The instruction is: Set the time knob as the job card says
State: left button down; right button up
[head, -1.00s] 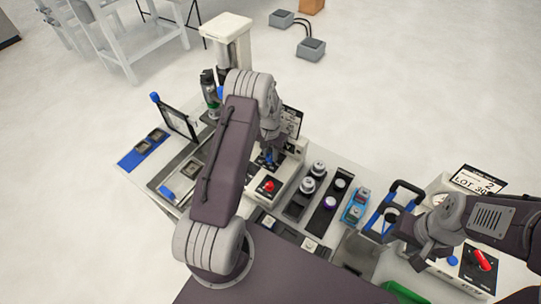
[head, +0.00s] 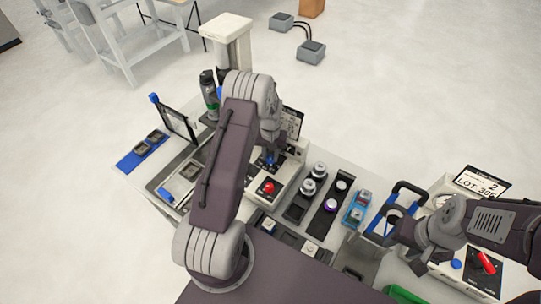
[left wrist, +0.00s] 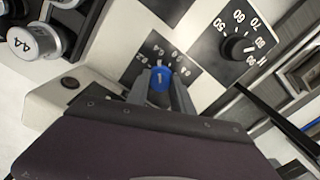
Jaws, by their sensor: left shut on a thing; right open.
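My left gripper (head: 270,160) is shut on a small blue knob (left wrist: 160,78) on a light machine panel; the knob also shows in the head view (head: 271,156). Small numbers, including 0.2 and 0.4, ring it on a black patch; the knob's pointer is too small to read. A card (head: 292,122) stands behind the left wrist, partly hidden, its text unreadable. My right gripper (head: 397,232) is open at the right, beside a black and blue looped handle (head: 402,190).
A black knob (left wrist: 235,47) with a scale from 50 to 90 sits near the blue knob. A red button (head: 268,187) is on the machine's front. Silver-topped weights (head: 319,170) stand to its right. A sign (head: 482,183) reads LOT 305. A red switch (head: 486,262) is at far right.

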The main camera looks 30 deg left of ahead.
aim_at(270, 157)
pick_arm(q)
jog(key=shift+w+r, duration=0.2)
jog(key=c, duration=1.4)
grip_release()
jog(key=shift+o, duration=1.4)
jog(key=shift+s, duration=0.25)
jog(key=shift+r, duration=0.2)
notch_tip(270, 157, up, 9)
jog(key=b, duration=0.2)
jog(key=shift+f, duration=0.15)
